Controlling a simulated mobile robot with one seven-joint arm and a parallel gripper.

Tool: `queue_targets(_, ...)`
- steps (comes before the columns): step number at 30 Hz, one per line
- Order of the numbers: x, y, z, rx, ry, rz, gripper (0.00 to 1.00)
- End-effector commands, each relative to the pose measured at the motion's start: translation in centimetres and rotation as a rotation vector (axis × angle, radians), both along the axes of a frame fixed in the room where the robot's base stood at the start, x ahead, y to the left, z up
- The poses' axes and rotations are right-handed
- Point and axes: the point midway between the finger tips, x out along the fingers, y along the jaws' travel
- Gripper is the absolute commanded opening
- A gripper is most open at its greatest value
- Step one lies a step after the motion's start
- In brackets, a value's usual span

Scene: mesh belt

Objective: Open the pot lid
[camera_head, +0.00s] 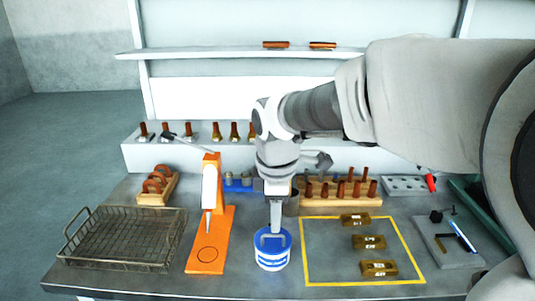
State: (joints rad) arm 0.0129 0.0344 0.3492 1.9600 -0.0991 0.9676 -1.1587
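A small white pot (272,261) with a blue band stands upright near the front middle of the workbench. Its blue lid (264,246) is on top. My gripper (275,231) points straight down over the pot, with its fingertips at or just above the lid. The fingers line up in this view, so I cannot tell whether they are apart, shut, or touching the lid. The gripper hides part of the lid's back.
An orange stand (205,250) is left of the pot, and a wire basket (125,255) is farther left. Right of the pot, a yellow-outlined area (325,270) holds 3 brass blocks. A wooden rack (318,202) with pegs stands behind.

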Motion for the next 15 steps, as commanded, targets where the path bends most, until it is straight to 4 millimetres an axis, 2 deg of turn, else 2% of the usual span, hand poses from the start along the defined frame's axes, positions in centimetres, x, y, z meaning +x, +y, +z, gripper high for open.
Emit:
queue_targets(1,0.1,0.0,-1.4,-0.001,0.005,0.0,0.4)
queue_targets(6,0.7,0.0,-3.9,-0.001,0.002,0.001,0.4)
queue_targets(10,0.9,0.0,-4.9,0.0,0.002,-0.001,0.4)
queue_targets(15,1.0,0.0,-5.2,0.0,0.0,-0.001,0.4)
